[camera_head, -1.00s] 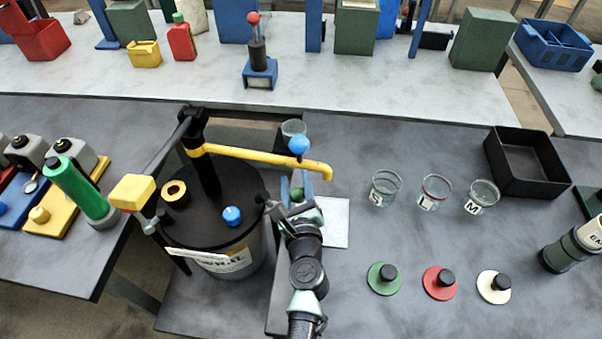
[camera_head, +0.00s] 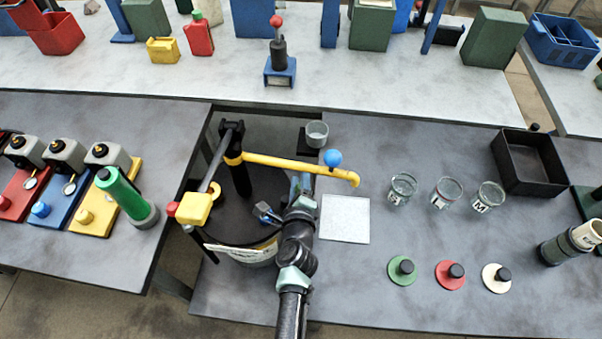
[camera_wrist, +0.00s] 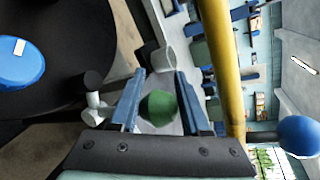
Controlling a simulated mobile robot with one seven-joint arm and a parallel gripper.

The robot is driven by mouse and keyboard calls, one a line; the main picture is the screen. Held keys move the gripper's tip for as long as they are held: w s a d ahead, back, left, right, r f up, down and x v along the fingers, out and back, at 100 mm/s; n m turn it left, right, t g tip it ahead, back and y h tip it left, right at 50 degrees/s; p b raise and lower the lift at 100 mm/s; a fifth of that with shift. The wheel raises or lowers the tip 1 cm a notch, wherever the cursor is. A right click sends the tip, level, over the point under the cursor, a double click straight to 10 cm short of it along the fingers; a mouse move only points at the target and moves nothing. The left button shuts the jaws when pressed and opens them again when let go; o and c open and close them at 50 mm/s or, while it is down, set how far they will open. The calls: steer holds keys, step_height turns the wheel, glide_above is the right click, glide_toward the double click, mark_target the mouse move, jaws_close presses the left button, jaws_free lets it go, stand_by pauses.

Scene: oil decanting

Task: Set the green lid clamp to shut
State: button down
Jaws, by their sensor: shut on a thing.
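The black-lidded drum (camera_head: 262,190) stands below the middle of the head view, with a pale label on its front. My gripper (camera_head: 303,188) is at the right edge of its lid, seen from behind and partly covered by my arm. In the wrist view my gripper (camera_wrist: 160,90) has its two blue fingers on either side of a rounded green piece (camera_wrist: 158,108), which looks like the green lid clamp's handle. The gripper is shut on it. The black lid (camera_wrist: 65,45) lies to the left there. My arm hides the clamp in the head view, so its setting cannot be told.
A yellow spout (camera_head: 290,165) with a blue ball (camera_head: 332,158) passes over the lid close to my gripper; the spout also shows in the wrist view (camera_wrist: 222,60). A white pad (camera_head: 345,220) and glass beakers (camera_head: 402,188) are at right.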

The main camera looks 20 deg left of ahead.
steer(key=shift+s+a+f, duration=0.1)
steer(key=shift+s+f, duration=0.15)
steer(key=shift+f, duration=0.1)
steer(key=c, duration=0.7)
jaws_free()
steer(key=o, duration=0.3)
steer(key=shift+w, duration=0.1)
steer(key=shift+w+r, duration=0.1)
steer(key=shift+r, duration=0.05)
steer(key=p+v, duration=0.1)
steer(key=v, duration=1.2)
